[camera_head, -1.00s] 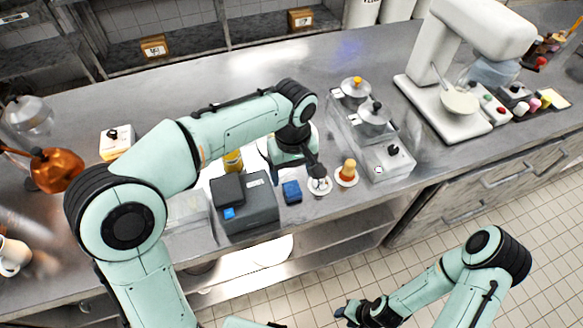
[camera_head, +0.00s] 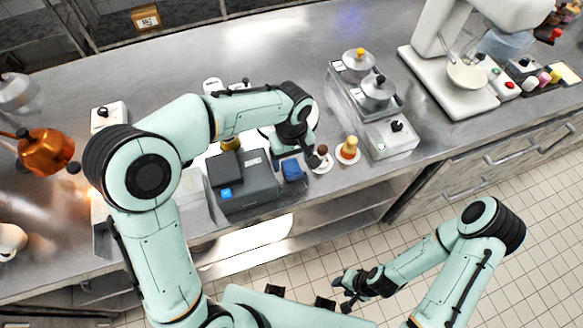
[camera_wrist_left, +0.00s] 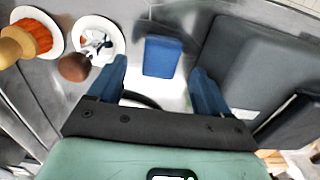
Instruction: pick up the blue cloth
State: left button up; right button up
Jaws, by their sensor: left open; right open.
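The blue cloth (camera_head: 292,169) is a small folded block on the counter, just right of a dark grey boxy device. In the left wrist view the cloth (camera_wrist_left: 162,56) lies between and beyond the two fingertips, apart from them. My left gripper (camera_head: 310,157) is open and empty, above and close to the cloth's right side in the head view; both its blue fingers (camera_wrist_left: 160,72) show in the wrist view. My right gripper (camera_head: 346,289) is open and empty, away from the counter over the floor at the bottom.
The dark grey device (camera_head: 247,188) stands close beside the cloth. On the other side are a saucer (camera_wrist_left: 112,27) with a brown-knobbed item and a saucer with an orange-and-yellow item (camera_head: 349,148). A double-lidded metal unit (camera_head: 362,95) stands further right.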

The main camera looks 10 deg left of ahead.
aim_at(291, 167)
pick_arm(q)
notch_tip(291, 167, down, 4)
jog(key=shift+r, duration=0.1)
pick_arm(e)
jog(key=shift+s+f, duration=0.1)
jog(key=shift+f, duration=0.05)
pick_arm(q)
jog(key=c, duration=1.1)
notch_tip(291, 167, up, 20)
jog(key=shift+r+p, duration=0.1)
jog(key=shift+p, duration=1.05)
pick_arm(e)
jog(key=w+r, duration=0.3)
jog(key=shift+r, duration=0.1)
